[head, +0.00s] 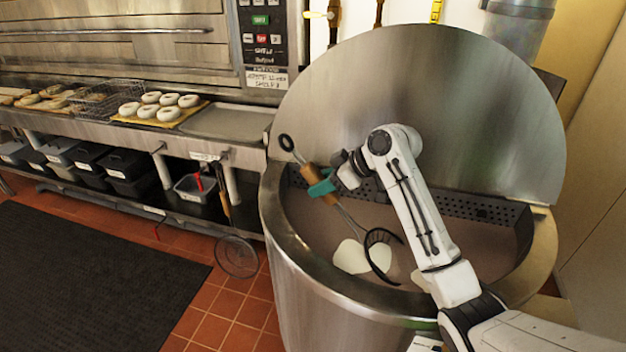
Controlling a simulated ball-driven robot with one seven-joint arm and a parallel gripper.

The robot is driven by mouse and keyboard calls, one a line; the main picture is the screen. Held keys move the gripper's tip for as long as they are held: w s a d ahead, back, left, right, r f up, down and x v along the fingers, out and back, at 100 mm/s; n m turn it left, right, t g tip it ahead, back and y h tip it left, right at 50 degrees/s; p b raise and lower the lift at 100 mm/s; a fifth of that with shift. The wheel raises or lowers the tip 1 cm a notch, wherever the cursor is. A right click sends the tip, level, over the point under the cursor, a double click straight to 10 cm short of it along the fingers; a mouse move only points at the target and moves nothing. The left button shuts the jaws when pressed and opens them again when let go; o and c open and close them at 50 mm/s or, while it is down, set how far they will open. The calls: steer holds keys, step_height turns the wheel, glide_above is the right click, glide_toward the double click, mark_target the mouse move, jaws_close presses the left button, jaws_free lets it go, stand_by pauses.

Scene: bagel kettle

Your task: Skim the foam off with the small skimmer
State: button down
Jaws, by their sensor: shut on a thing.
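The small skimmer has a wooden handle (316,180) with a dark ring at its upper end and a dark round head (382,246) at its lower end. My gripper (322,186), with green fingers, is shut on the handle. The skimmer slants down to the right inside the steel kettle (290,262). Pale foam patches (350,257) lie on the brownish liquid (325,228). The head overlaps one patch in the picture; I cannot tell whether it touches the foam. My arm hides part of the liquid on the right.
The kettle's raised round lid (480,110) stands behind my arm. A larger wire skimmer (236,257) hangs at the kettle's left. White bagels (167,113) sit on a board on the steel counter. A dark mat (90,285) covers the floor at left.

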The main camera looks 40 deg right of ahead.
step_height(320, 180, down, 14)
steer(key=s+d+g+h+b, duration=0.1)
steer(key=s+g+h, duration=0.1)
steer(key=g, duration=0.1)
steer(key=shift+s+d+r+g+b, duration=0.2)
steer(key=shift+s+g+b, duration=0.1)
steer(key=shift+g, duration=0.1)
steer(key=shift+g+h, duration=0.6)
steer(key=shift+g, duration=0.2)
steer(key=r+p, duration=0.3)
steer(key=w+r+p, duration=0.1)
steer(key=r+p, duration=0.3)
steer(key=w+a+r+p, duration=0.1)
steer(key=r+p, duration=0.3)
steer(key=shift+r, duration=2.5)
steer(key=shift+s, duration=0.1)
